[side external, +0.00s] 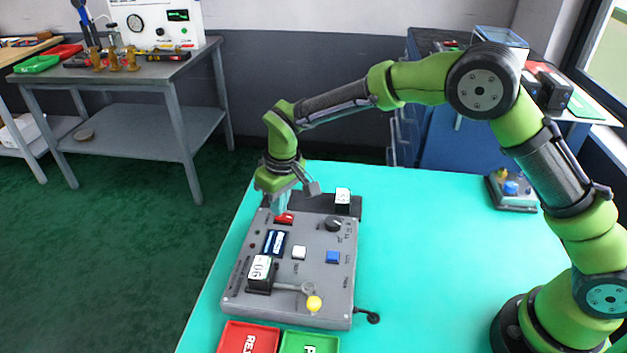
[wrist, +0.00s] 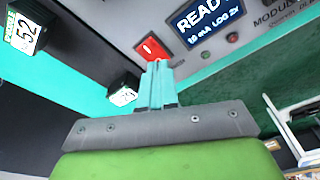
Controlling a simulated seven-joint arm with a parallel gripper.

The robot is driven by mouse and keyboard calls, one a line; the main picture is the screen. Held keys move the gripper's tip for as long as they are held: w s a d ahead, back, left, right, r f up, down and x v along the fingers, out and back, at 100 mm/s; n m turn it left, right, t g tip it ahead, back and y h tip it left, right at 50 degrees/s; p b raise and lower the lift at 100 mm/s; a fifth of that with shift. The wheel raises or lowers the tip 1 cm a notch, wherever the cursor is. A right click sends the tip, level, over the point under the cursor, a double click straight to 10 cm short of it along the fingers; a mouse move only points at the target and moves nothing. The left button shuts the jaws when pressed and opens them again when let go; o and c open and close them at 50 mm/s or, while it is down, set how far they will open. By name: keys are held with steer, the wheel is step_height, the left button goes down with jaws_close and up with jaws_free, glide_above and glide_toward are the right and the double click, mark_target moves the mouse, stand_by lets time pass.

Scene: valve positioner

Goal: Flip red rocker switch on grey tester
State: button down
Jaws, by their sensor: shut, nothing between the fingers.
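The grey tester (side external: 312,260) lies on the turquoise table. Its red rocker switch (side external: 284,218) is near its far left corner, and it also shows in the wrist view (wrist: 151,47). My gripper (side external: 281,209) points down over the switch, its fingers shut together and empty. In the wrist view the fingertips (wrist: 156,66) are right at the near edge of the red switch. I cannot tell whether they touch it. The fingers hide a little of the switch's lower edge.
Black numbered blocks (side external: 342,200) stand nearby. Red (side external: 248,338) and green (side external: 310,343) trays lie in front. The table's right side is mostly clear.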

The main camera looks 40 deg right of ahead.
steer(key=shift+f, duration=0.5)
steer(key=shift+r, duration=3.55)
steer(key=shift+f, duration=0.1)
steer(key=s+d+r+m+t, duration=0.1)
steer(key=s+d+r, duration=0.3)
steer(key=s, duration=0.5)
steer(key=s+d+r+m+t+y, duration=0.1)
steer(key=s+d+r+m+t, duration=0.1)
steer(key=s+d, duration=0.5)
steer(key=s+d+r+m+t, duration=0.2)
steer(key=s+d+r+m, duration=0.2)
steer(key=s, duration=0.6)
step_height(320, 180, up, 3)
steer(key=shift+s+d+f+y, duration=0.2)
steer(key=shift+s+d+y, duration=0.1)
steer(key=shift+d, duration=0.75)
